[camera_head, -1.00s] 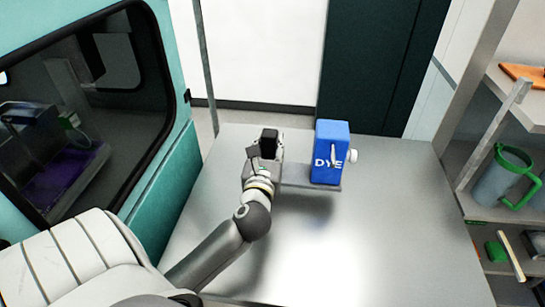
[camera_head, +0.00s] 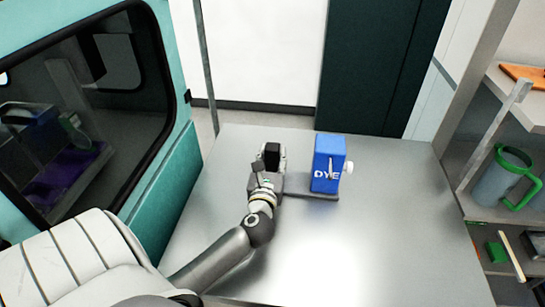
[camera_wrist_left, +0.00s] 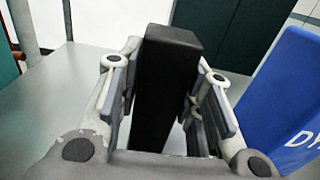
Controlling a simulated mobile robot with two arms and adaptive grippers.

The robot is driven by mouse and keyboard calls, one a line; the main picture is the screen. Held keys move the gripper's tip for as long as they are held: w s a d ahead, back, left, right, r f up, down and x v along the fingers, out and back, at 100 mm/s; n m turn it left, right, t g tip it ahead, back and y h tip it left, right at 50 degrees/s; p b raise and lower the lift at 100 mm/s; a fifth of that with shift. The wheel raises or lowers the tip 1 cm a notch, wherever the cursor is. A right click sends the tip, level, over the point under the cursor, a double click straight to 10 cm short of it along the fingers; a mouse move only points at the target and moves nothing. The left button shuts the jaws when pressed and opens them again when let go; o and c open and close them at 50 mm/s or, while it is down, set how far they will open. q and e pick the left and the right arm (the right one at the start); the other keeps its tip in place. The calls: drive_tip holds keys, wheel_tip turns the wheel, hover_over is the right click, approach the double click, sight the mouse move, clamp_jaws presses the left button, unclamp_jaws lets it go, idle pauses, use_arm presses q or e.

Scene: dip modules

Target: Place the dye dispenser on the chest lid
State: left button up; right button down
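The dye dispenser (camera_head: 327,164) is a blue upright box marked DYE, with a white knob on its right side, on a thin grey base plate. A black upright post (camera_head: 271,156) stands at the left end of this plate. My left gripper (camera_head: 268,166) is shut on this post; the wrist view shows the post (camera_wrist_left: 165,85) between its two fingers and the blue box (camera_wrist_left: 285,105) at right. The dispenser is upright over a broad flat grey metal top (camera_head: 370,250), seemingly the chest lid. Whether its plate touches the top, I cannot tell. My right gripper is not in view.
A teal machine with a dark window (camera_head: 80,110) stands at left. A shelf unit at right holds a clear jug with a green handle (camera_head: 503,178) and a green item (camera_head: 496,252). The grey top is clear to the front and right of the dispenser.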

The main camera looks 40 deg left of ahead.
use_arm(q)
drive_tip(key=o, duration=0.3)
drive_tip(key=shift+s+r, duration=0.1)
drive_tip(key=shift+r, duration=0.05)
drive_tip(key=b+v, duration=0.3)
drive_tip(key=v, duration=0.7)
drive_tip(key=shift+s+d, duration=0.25)
drive_tip(key=shift+d, duration=0.05)
drive_tip(key=shift+s+d+b, duration=0.3)
drive_tip(key=shift+s, duration=0.2)
